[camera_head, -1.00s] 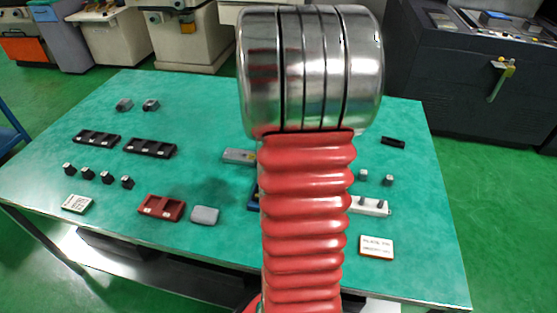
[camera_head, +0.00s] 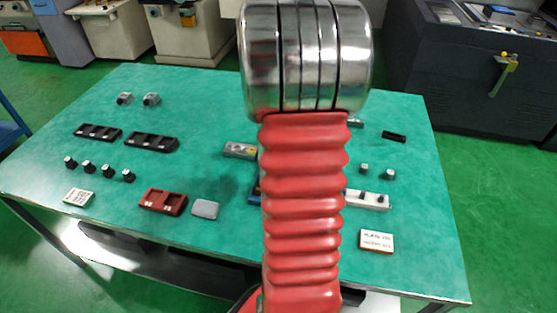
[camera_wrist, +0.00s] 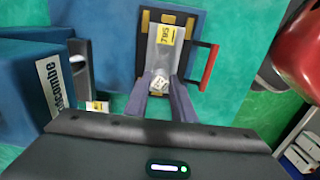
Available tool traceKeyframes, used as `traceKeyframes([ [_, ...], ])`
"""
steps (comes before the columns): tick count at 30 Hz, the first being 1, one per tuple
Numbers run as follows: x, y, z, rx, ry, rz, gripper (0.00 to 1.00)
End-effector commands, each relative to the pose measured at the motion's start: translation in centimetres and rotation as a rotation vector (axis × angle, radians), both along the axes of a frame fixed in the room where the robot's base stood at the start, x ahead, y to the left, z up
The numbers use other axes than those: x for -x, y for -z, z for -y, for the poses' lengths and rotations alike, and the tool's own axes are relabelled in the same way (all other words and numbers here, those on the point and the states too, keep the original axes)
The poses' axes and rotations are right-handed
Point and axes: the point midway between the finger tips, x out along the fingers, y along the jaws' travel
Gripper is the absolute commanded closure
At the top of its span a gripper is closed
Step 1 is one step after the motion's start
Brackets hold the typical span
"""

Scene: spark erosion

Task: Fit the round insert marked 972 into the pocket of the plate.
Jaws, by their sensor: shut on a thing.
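My gripper (camera_wrist: 160,92) is in the wrist view, its two grey fingers closed on a small pale piece (camera_wrist: 159,80) with dark marks on top. The marks are too small to read, and the fingers hide its sides. Just beyond the fingertips is a grey plate (camera_wrist: 153,55) with a yellow label, lying in a dark blue holder (camera_wrist: 195,19) with a red handle. The piece overlaps the plate's near end in this view; I cannot tell whether they touch. No pocket shows clearly. In the head view my arm hides the gripper and the piece.
A large blue block (camera_wrist: 28,95) with a lettered white label stands left of my gripper. On the green table (camera_head: 210,120) are black trays (camera_head: 151,142), a red tray (camera_head: 163,201), a grey block (camera_head: 205,209), a white holder (camera_head: 368,200) and a lettered card (camera_head: 376,241).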

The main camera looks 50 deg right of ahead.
Motion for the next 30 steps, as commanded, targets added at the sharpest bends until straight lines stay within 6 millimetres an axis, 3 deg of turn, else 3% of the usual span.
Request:
traceKeyframes([
  [16, 0.1, 2.6, -0.1, -0.001, 0.001, -0.002, 1.0],
  [30, 0.2, 3.2, -0.3, -0.007, 0.001, -0.005, 1.0],
])
